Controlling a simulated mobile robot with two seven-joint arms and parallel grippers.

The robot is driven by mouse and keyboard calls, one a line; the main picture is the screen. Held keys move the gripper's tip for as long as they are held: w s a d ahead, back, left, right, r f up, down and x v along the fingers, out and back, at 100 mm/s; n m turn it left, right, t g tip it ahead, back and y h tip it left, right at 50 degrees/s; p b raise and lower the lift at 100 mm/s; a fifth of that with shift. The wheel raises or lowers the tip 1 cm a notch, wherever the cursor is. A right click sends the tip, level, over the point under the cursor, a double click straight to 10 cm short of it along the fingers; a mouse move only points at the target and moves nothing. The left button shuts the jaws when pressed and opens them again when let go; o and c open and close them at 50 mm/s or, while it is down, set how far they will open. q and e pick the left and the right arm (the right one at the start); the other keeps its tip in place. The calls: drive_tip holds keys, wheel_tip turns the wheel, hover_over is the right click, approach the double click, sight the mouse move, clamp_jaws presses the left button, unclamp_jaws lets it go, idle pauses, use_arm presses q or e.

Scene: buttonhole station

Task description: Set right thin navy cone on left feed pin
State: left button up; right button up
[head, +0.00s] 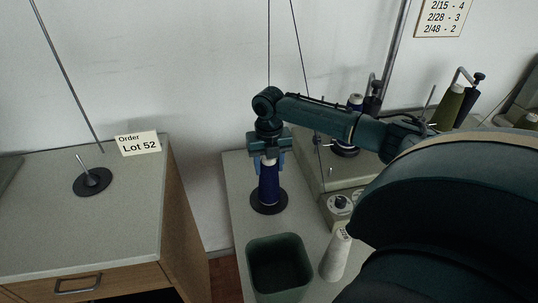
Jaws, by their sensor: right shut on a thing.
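The thin navy cone (268,187) stands upright over a round black base (268,208) on the light table in the middle. My right gripper (267,158) points down and is shut on the cone's top. I cannot tell whether the cone rests on the base or is just clear of it. The left feed pin (85,166) is a bare, slightly leaning pin on a round black base (92,183), on the cabinet top to the left. My left gripper is not in view.
A dark green bin (280,240) and a white cone (337,254) stand in front of the held cone. A lot sign (138,143) stands behind the left pin. A gap separates cabinet (60,235) and table (238,190). Machine parts and other cones crowd the right.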

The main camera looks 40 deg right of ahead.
drive_tip(key=shift+f, duration=0.15)
drive_tip(key=o, duration=1.3)
wheel_tip(320, 180, up, 13)
drive_tip(key=shift+r+b, duration=0.1)
drive_tip(key=shift+b, duration=0.4)
drive_tip(key=shift+a, duration=0.1)
